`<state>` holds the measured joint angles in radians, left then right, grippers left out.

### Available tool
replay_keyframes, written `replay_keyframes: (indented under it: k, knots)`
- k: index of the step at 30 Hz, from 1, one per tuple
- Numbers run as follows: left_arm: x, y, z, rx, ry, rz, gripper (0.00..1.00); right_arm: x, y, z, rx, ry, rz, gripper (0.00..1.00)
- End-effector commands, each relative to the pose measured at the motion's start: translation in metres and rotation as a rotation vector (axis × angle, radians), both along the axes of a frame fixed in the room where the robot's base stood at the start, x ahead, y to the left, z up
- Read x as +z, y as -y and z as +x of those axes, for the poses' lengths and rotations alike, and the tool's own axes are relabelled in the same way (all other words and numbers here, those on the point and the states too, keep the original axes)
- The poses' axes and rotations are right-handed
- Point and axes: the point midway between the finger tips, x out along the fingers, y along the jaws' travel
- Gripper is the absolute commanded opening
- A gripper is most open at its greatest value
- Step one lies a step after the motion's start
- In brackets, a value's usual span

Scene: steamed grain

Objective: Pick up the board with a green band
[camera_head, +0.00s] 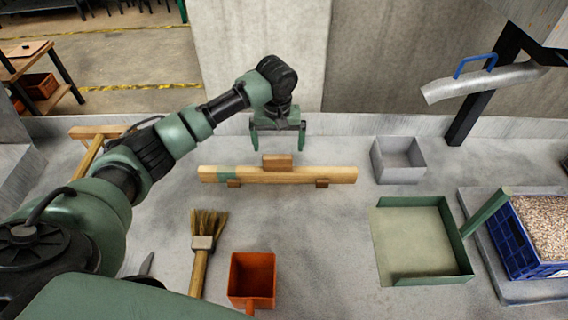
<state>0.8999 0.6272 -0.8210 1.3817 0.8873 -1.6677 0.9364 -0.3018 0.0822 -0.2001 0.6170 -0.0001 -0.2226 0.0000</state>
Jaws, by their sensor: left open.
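A long light wooden board (310,175) with a green band near its left end lies across small wooden supports on the grey surface. A small brown wooden block (277,162) sits at the middle of the board, on it or just behind it; I cannot tell which. My left gripper (278,148) points down with its two green fingers apart and empty. It is above or behind the board, near the small block, and does not appear to touch either. My right gripper is not in view.
To the right are a grey bin (398,160), a green open tray (420,240) and a blue crate (520,245) of grain. A concrete wall (262,50) rises behind.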

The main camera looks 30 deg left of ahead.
Motion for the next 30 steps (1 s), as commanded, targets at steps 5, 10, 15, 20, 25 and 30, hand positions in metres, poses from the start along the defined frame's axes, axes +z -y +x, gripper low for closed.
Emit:
replay_keyframes:
  k: [5, 10, 15, 20, 25, 30]
  knots:
    - [-0.02, -0.001, 0.002, 0.0, -0.001, 0.0, 1.0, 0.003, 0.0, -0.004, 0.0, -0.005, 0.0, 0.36]
    - [-0.044, -0.003, 0.003, 0.0, -0.004, 0.001, 1.0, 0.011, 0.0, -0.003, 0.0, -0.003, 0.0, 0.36]
    - [-0.065, -0.005, 0.005, -0.001, -0.002, 0.001, 1.0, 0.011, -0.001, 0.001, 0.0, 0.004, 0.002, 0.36]
    - [-0.068, -0.005, 0.006, -0.001, 0.0, 0.001, 1.0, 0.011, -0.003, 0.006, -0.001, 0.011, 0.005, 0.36]
    - [-0.068, -0.005, 0.006, -0.001, 0.0, 0.001, 0.83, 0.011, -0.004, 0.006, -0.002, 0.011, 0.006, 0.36]
    - [-0.068, -0.005, 0.006, -0.001, 0.0, 0.001, 0.36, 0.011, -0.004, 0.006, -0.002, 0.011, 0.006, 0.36]
